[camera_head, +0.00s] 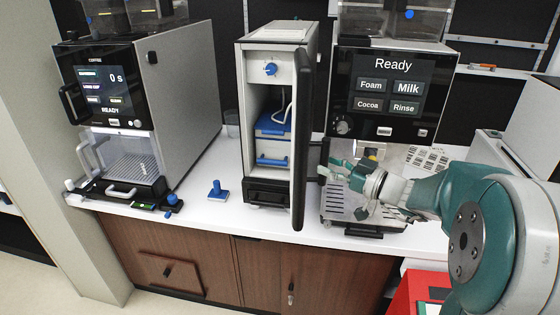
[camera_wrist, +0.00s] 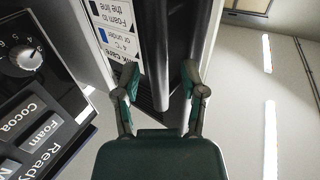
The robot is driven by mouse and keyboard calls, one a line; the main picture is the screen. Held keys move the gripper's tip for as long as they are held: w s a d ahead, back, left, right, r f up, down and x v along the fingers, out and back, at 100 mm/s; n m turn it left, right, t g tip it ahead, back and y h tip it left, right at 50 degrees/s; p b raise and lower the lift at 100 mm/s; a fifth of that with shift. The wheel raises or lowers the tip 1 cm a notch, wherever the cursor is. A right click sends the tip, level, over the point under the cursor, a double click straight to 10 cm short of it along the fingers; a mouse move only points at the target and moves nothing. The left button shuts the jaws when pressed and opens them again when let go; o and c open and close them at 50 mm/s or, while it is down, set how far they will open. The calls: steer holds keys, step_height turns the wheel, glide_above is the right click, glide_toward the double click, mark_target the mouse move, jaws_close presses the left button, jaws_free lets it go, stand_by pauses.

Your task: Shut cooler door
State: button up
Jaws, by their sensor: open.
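The cooler (camera_head: 276,38) is a narrow, pale unit in the middle of the counter. Its black door (camera_head: 302,110) stands open, swung out on the right side and seen nearly edge-on. The compartment shows a blue-lidded container (camera_head: 273,125) and a thin white tube. My gripper (camera_head: 328,172) is to the right of the door, by the dark handle on its outer side. In the wrist view, my open gripper (camera_wrist: 163,85) has its fingers on either side of dark upright bars (camera_wrist: 187,50), which seem to be the door and handle. Whether they touch is unclear.
A coffee machine with a "Ready" screen (camera_head: 392,92) stands close behind my gripper, with a drip tray (camera_head: 345,208) below. Another coffee machine (camera_head: 182,85) is at left. A blue tamper-like tool (camera_head: 217,190) stands on the clear counter left of the cooler.

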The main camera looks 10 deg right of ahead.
mark_target(306, 165)
steer(key=shift+w+a, duration=0.5)
steer(key=shift+a, duration=0.05)
steer(key=shift+w+a, duration=0.1)
steer(key=shift+w, duration=0.05)
steer(key=shift+c, duration=0.9)
steer(key=c, duration=0.6)
steer(key=shift+d, duration=0.3)
jaws_close()
steer(key=shift+a, duration=0.1)
steer(key=shift+w+a, duration=0.1)
steer(key=shift+a, duration=2.15)
